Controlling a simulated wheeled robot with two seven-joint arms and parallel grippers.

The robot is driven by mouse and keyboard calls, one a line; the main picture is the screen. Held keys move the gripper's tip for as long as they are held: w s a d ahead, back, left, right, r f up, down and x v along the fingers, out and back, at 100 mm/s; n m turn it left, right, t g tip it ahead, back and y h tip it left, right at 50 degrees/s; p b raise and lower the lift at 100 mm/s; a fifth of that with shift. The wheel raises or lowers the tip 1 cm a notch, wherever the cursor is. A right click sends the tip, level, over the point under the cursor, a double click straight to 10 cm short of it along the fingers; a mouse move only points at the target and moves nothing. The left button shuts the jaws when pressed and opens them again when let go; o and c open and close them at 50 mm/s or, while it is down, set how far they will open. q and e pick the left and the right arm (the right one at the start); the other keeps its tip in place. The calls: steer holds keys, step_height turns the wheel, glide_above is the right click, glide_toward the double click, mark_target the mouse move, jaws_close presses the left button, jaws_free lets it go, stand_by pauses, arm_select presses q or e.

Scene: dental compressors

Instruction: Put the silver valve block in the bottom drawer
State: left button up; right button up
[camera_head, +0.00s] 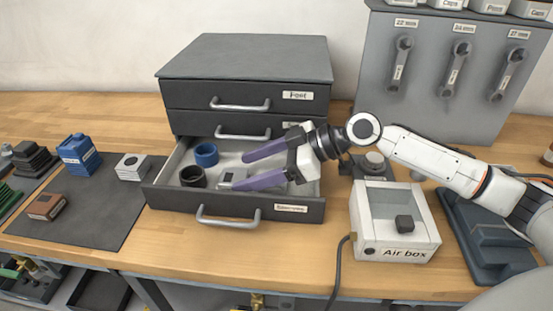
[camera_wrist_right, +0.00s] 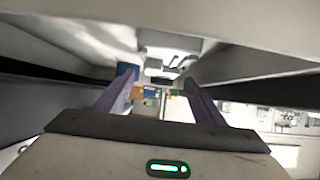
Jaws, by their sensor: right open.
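The bottom drawer (camera_head: 260,207) is pulled open under a dark grey cabinet. A small silver-grey block (camera_head: 233,176) lies inside it, partly hidden by my right gripper's lower finger; I take it for the silver valve block. My right gripper (camera_head: 239,169) reaches into the drawer from the right, its two purple fingers apart, with the tips close to this block. I cannot tell whether they touch. The fingers also show in the right wrist view (camera_wrist_right: 161,84), spread with no object clearly between them. My left gripper is out of view.
A blue ring (camera_head: 205,155) and a black ring (camera_head: 192,176) lie in the drawer's left part. A pale block with a hole (camera_head: 132,167), a blue box (camera_head: 79,154) and a brown block (camera_head: 46,206) sit on the dark mat. The air box (camera_head: 395,243) stands right of the drawer.

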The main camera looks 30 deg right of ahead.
steer(key=b+v, duration=0.1)
steer(key=v, duration=0.7)
steer(key=shift+s+d, duration=0.2)
steer(key=shift+d, duration=0.05)
steer(key=shift+s+d+r, duration=0.3)
steer(key=shift+d+r, duration=0.05)
steer(key=shift+r, duration=0.15)
stand_by(0.4)
